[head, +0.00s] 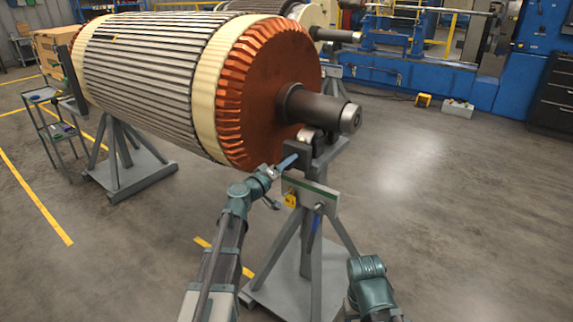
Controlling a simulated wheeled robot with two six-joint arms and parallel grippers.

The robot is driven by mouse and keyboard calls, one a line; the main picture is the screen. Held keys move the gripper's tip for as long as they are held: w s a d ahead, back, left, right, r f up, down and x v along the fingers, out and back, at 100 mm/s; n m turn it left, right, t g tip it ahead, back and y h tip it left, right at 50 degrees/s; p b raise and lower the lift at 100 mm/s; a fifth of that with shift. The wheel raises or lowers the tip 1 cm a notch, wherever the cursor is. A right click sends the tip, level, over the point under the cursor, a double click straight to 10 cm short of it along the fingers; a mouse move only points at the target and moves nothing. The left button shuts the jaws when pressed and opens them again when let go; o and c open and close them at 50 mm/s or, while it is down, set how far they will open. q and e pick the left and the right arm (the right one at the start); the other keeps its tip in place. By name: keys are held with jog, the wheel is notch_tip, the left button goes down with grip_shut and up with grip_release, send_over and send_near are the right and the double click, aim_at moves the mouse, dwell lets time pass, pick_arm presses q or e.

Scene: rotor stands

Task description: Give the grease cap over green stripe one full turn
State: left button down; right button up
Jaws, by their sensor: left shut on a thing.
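My left gripper (275,172) is beside the near rotor stand, just below the rotor's copper end. It is shut on a light-blue piece (289,161) that slants up to the stand's head; whether this belongs to a grease cap I cannot tell. The stand's plate (327,203) carries a green stripe (313,188) along its upper edge. I cannot make out a grease cap clearly above the stripe. A round knob (319,207) and a blue handle (313,224) are below the stripe. My right arm shows at the bottom right, but its fingers do not.
The big rotor (150,70) lies across its stands, its shaft end (350,117) jutting right above the plate. A yellow padlock-like tag (291,199) hangs at the plate's left. A tool cart (50,120) stands at far left.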

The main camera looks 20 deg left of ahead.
pick_arm(q)
jog(key=m, duration=0.6)
jog(key=shift+m, duration=0.3)
jog(key=m, duration=0.6)
jog(key=shift+s, duration=0.1)
jog(key=m, duration=0.6)
jog(key=shift+m, duration=0.3)
jog(key=m, duration=0.5)
jog(key=shift+m, duration=0.7)
jog(key=shift+c, duration=1.1)
grip_release()
jog(key=v, duration=1.3)
jog(key=shift+s+a, duration=0.15)
jog(key=shift+s, duration=0.2)
